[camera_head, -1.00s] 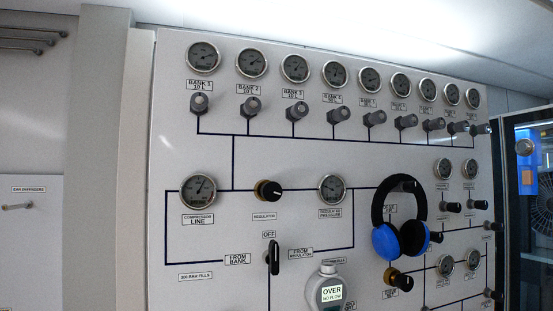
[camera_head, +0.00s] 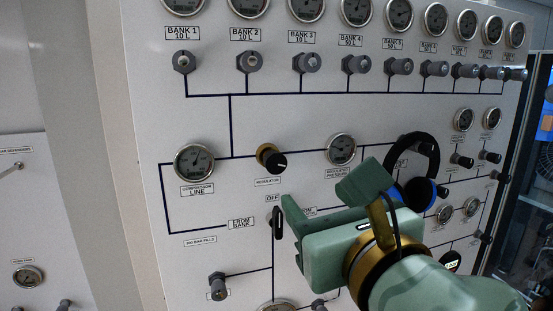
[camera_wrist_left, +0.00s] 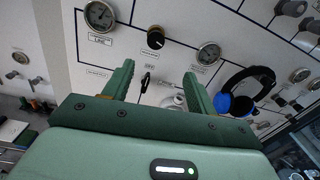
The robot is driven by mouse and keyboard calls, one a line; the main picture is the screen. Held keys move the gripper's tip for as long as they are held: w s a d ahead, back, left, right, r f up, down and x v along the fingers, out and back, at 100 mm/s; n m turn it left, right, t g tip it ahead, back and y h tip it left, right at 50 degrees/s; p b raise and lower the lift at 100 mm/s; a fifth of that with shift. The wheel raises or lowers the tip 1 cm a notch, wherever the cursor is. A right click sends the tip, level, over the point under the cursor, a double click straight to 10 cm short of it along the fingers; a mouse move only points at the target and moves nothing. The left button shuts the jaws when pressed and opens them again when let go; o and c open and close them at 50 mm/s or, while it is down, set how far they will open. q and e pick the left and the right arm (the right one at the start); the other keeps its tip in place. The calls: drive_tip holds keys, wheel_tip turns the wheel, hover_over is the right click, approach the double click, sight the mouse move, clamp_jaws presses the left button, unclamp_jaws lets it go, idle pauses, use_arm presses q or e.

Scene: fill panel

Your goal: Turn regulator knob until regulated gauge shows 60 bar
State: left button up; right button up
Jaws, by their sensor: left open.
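The regulator knob (camera_head: 270,158), black with a brass collar, sits on the panel between the compressor line gauge (camera_head: 194,161) and the regulated pressure gauge (camera_head: 341,149). It also shows in the left wrist view (camera_wrist_left: 156,38), ahead of the fingers and between them in the picture. The regulated gauge (camera_wrist_left: 208,54) is there too, but its reading is too small to make out. My left gripper (camera_head: 325,190) is open and empty, below and right of the knob and apart from it. My right gripper is not in view.
A black selector lever (camera_head: 277,223) sits below the knob, close to my left fingers in the picture. Headphones (camera_head: 413,170) with blue cups hang on the panel right of the regulated gauge. A row of bank valves (camera_head: 308,62) runs above.

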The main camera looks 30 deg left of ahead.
use_arm(q)
drive_tip(key=p, duration=0.5)
approach(277, 162)
drive_tip(key=shift+m, duration=0.4)
drive_tip(key=x, duration=0.8)
drive_tip(key=shift+r, duration=0.1)
drive_tip(key=shift+x, duration=0.8)
drive_tip(key=shift+d, duration=0.1)
drive_tip(key=c, duration=1)
